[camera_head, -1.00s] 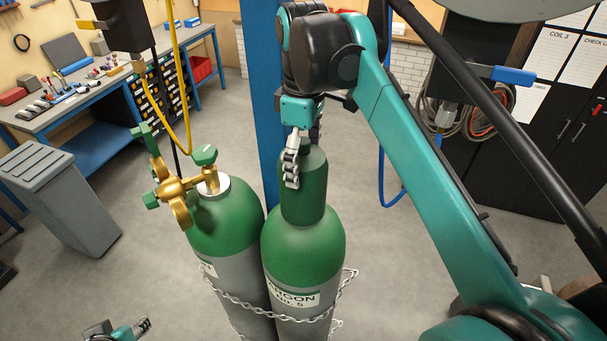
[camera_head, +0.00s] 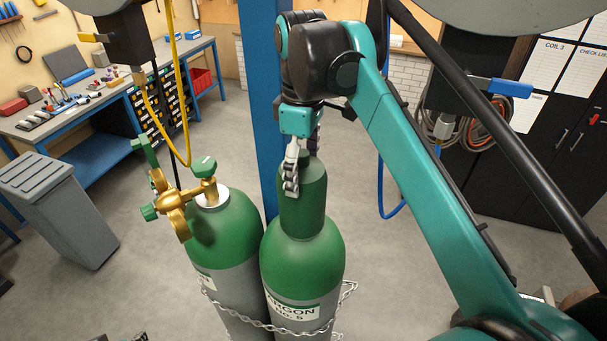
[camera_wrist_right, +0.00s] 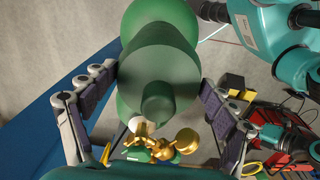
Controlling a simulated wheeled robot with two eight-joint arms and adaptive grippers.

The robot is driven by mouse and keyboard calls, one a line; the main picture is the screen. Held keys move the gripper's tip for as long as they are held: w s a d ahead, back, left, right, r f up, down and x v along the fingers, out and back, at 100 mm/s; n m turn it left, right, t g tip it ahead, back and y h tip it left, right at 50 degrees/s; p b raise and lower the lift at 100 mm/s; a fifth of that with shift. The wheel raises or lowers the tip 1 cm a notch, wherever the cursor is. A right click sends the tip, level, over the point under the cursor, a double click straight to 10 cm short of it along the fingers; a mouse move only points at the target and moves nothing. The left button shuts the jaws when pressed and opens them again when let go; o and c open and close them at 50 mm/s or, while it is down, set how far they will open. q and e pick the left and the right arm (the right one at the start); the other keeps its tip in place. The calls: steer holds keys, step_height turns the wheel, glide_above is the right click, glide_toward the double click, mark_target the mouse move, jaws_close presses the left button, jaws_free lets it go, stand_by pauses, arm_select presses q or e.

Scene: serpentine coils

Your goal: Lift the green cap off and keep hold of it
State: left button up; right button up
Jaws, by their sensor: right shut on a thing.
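The green cap (camera_head: 308,200) is a tall domed cylinder on the shoulder of the right-hand gas cylinder (camera_head: 290,262), labelled ARGON. It looks upright and in line with the cylinder; I see no clear gap below it. My right gripper (camera_head: 302,185) points down over the cap, with a finger on either side. It is shut on the cap's upper part. The right wrist view shows the cap (camera_wrist_right: 158,62) with its small top knob between the dark finger pads (camera_wrist_right: 158,92). My left gripper (camera_head: 138,337) barely shows at the bottom edge.
A second green cylinder (camera_head: 225,235) stands close on the left with a brass regulator (camera_head: 172,200). A chain (camera_head: 245,322) goes around both. A blue post (camera_head: 262,110) rises just behind. A yellow hose (camera_head: 178,80) hangs at the left. A grey bin (camera_head: 62,205) stands far left.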

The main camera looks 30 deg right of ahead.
steer(key=r, duration=0.7)
steer(key=r+p, duration=0.1)
steer(key=r, duration=0.7)
steer(key=shift+w+r+p, duration=0.2)
steer(key=shift+r+p, duration=0.1)
steer(key=shift+c, duration=0.5)
steer(key=shift+r, duration=0.7)
